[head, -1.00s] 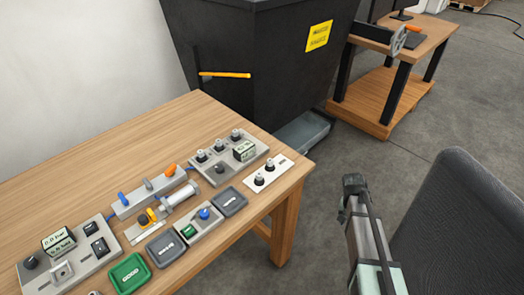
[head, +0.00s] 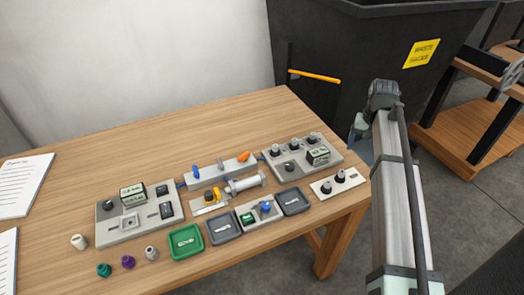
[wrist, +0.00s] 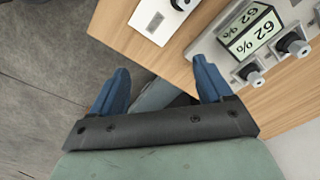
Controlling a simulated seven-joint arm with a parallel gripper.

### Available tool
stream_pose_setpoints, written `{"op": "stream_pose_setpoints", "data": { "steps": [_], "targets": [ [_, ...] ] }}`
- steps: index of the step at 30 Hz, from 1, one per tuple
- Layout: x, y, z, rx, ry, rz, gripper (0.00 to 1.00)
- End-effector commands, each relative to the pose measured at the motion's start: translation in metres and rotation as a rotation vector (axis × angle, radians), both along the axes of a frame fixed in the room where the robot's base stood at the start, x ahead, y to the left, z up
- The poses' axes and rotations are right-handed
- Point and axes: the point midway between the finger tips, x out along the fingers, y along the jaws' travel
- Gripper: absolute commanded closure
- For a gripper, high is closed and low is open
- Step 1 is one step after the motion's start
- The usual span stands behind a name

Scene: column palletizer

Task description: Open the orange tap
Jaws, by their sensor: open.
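The orange tap (head: 244,156) is a small orange lever at the right end of a grey manifold block (head: 205,174) on the wooden table, in the head view. A blue lever (head: 196,172) and a grey lever (head: 220,162) stand on the same block to its left. My gripper (wrist: 158,88) shows in the wrist view with its two blue fingers apart and nothing between them. It is over the table's right edge, near the panel with black knobs, to the right of the orange tap. The tap is outside the wrist view.
A knob panel with a display (head: 302,157) and a small two-knob plate (head: 337,181) lie right of the block. Green (head: 186,241) and grey trays (head: 223,227) lie in front. A dark waste bin (head: 345,60) stands behind the table. Bare wood is free behind the block.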

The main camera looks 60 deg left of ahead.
Motion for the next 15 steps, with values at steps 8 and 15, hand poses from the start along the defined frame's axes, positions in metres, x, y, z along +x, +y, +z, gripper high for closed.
{"op": "stream_pose_setpoints", "data": {
  "steps": [8, 15],
  "targets": [
    [-0.111, 0.090, 0.028, -0.020, -0.003, 0.387, 0.21],
    [-0.216, 0.148, 0.052, -0.034, -0.005, 0.714, 0.21]
  ]
}}
